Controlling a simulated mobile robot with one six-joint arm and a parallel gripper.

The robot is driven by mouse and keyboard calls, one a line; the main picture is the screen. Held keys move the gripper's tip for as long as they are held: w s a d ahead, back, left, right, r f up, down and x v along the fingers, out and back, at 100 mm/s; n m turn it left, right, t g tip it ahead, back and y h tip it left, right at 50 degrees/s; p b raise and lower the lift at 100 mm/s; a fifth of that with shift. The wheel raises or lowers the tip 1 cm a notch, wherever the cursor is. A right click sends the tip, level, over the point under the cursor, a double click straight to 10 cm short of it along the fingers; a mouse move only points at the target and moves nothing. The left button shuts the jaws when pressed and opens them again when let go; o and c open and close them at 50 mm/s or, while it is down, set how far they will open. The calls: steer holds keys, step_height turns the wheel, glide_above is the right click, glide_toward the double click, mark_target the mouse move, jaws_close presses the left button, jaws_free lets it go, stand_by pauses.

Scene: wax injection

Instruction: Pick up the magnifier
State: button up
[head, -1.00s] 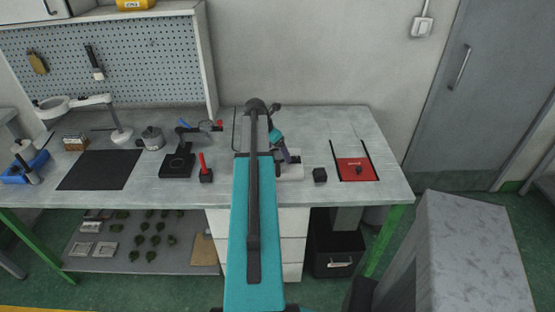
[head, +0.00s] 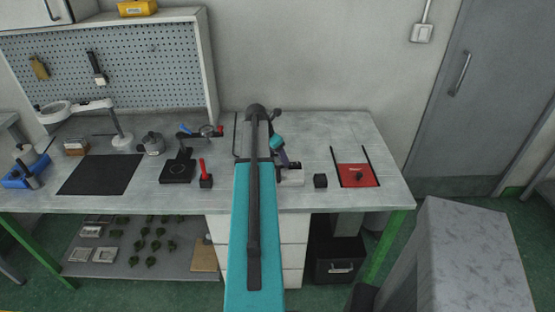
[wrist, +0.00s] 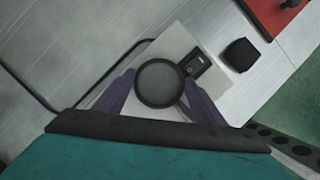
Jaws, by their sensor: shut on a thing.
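The magnifier (wrist: 158,84) shows in the wrist view as a round grey lens in a black rim, with a short dark handle toward the lower right. My gripper (wrist: 158,79) has its two purple fingers on either side of the rim and is shut on it. A white block or board lies beneath; whether the magnifier touches it I cannot tell. In the head view my gripper (head: 284,158) is over the right-middle of the workbench (head: 330,130), and the magnifier cannot be made out there.
A small black device (wrist: 195,64) lies on the white board (wrist: 180,37) beside the lens. A black block (wrist: 240,54) stands to the right, and a red plate (head: 358,176) lies farther right. A red-handled tool (head: 205,170) stands left of my arm.

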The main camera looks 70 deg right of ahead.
steer(key=shift+r, duration=0.15)
steer(key=shift+r+b, duration=0.65)
steer(key=shift+r, duration=0.75)
steer(key=w+a+r+b, duration=0.1)
steer(key=w+a+b, duration=0.2)
steer(key=w+a, duration=0.4)
steer(key=a, duration=0.7)
steer(key=shift+w+r+b, duration=0.15)
steer(key=shift+r+b, duration=0.15)
steer(key=shift+r, duration=0.1)
steer(key=shift+a, duration=0.15)
